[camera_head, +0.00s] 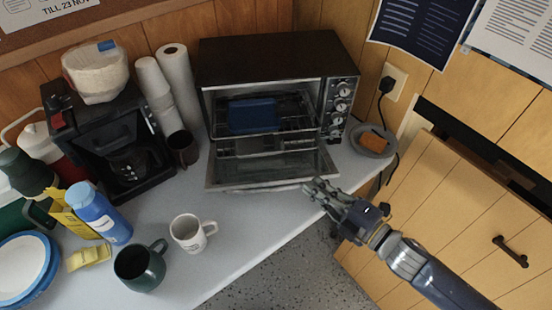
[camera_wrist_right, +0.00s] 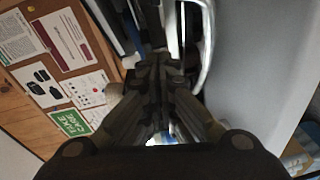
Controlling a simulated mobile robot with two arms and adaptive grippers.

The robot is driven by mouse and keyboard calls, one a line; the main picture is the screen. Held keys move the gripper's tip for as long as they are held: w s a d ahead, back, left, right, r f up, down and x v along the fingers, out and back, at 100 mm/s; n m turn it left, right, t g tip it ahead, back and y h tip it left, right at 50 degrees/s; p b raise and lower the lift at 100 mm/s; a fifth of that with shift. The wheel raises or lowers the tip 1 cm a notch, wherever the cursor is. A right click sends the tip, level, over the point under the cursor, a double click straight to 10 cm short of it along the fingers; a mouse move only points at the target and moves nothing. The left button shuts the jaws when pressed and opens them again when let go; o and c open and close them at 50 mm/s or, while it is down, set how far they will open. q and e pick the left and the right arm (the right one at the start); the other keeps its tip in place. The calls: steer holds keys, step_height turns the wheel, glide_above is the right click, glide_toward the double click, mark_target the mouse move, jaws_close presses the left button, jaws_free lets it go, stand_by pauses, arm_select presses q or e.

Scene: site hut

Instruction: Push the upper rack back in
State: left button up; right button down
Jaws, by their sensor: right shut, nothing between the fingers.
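The toaster oven (camera_head: 265,52) stands at the back of the counter with its glass door (camera_head: 285,166) folded down. Inside, a wire rack (camera_head: 294,108) shows at the upper level, with a blue dish (camera_head: 252,115) on it. How far the rack sticks out is hard to tell. My right gripper (camera_head: 312,187) is shut and empty, by the front right corner of the lowered door, outside the oven and apart from the rack. Its shut fingers (camera_wrist_right: 160,75) fill the middle of the right wrist view, where the rack cannot be made out. My left gripper is not in view.
A plate with a brown sponge-like block (camera_head: 373,140) sits right of the oven. Left are a coffee machine (camera_head: 110,140), paper rolls (camera_head: 179,85) and a dark cup (camera_head: 183,148). A white mug (camera_head: 192,233) and green mug (camera_head: 141,266) stand in front. The counter before the door is clear.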

mark_target(277, 180)
steer(key=w+a+n+y+p, duration=0.1)
steer(key=a, duration=0.2)
steer(key=w+a+r+n+g, duration=0.1)
steer(key=a, duration=0.2)
steer(key=w+a+r+n+y+p, duration=0.1)
steer(key=w+a+n, duration=0.1)
steer(key=a, duration=0.1)
steer(key=shift+w+a+g+y+p, duration=0.1)
steer(key=shift+a+g+y+p, duration=0.2)
steer(key=shift+g, duration=0.1)
steer(key=shift+w+f, duration=0.2)
steer(key=shift+w, duration=0.95)
steer(key=shift+w+p, duration=0.3)
steer(key=shift+w, duration=0.3)
steer(key=shift+f, duration=0.1)
